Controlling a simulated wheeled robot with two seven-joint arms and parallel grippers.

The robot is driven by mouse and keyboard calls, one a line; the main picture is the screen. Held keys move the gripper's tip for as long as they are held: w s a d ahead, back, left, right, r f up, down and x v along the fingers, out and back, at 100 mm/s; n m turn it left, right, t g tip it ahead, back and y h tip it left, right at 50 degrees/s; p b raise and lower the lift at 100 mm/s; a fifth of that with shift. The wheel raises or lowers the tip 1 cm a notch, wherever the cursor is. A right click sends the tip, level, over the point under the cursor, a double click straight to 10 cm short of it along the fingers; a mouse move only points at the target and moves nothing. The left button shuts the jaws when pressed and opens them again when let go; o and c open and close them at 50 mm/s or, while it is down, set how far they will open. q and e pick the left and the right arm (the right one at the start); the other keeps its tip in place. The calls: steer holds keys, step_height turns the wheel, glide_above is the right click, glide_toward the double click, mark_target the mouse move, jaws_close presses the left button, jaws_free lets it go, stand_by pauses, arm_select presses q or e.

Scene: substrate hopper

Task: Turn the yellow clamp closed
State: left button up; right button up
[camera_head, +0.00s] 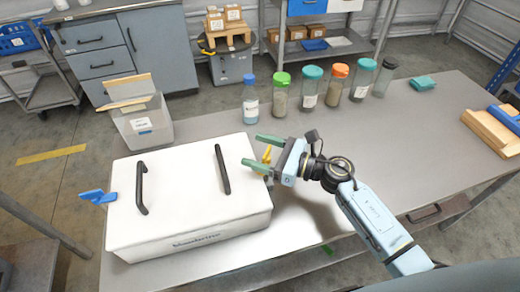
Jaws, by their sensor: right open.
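The yellow clamp (267,155) sits at the right end of the white hopper box (190,228), near its back right corner. My right gripper (256,151) is open, with green fingers on the far and near sides of the clamp. The clamp's lower part is partly hidden by the gripper, and I cannot tell whether the fingers touch it. A blue clamp (98,197) sticks out at the box's left end. The white lid carries two black handles (222,169). My left gripper is not in view.
A clear bin (147,127) stands behind the box. Several jars with coloured lids (311,87) line the table's back edge. A teal cloth (423,83) and wooden blocks (490,132) lie to the right. The table's middle right (400,140) is clear.

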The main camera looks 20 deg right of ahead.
steer(key=c, duration=1)
steer(key=shift+m+t+h, duration=0.4)
steer(key=shift+t, duration=0.1)
steer(key=shift+o, duration=0.2)
steer(key=shift+w+d+r+m+t+h+p, duration=0.1)
steer(key=shift+m+t+h+p, duration=0.4)
steer(key=shift+m+t+h, duration=0.55)
steer(key=m+t+h, duration=0.1)
steer(key=h, duration=0.1)
steer(key=m+t+h, duration=0.1)
steer(key=shift+w+d+m+h+p, duration=0.1)
steer(key=shift+d+m+h+p, duration=0.05)
steer(key=shift+m+h+p, duration=0.15)
steer(key=m+h, duration=0.1)
steer(key=m+t+h, duration=0.1)
steer(key=h, duration=0.1)
steer(key=shift+w+d+t+h, duration=0.1)
steer(key=shift+d+t+h, duration=0.1)
steer(key=shift+t+h, duration=0.05)
steer(key=shift+c, duration=0.2)
steer(key=shift+d+m+t+h, duration=0.2)
steer(key=shift+m+t+h, duration=0.1)
steer(key=shift+m+h, duration=1.2)
steer(key=shift+o, duration=0.2)
steer(key=shift+h, duration=0.5)
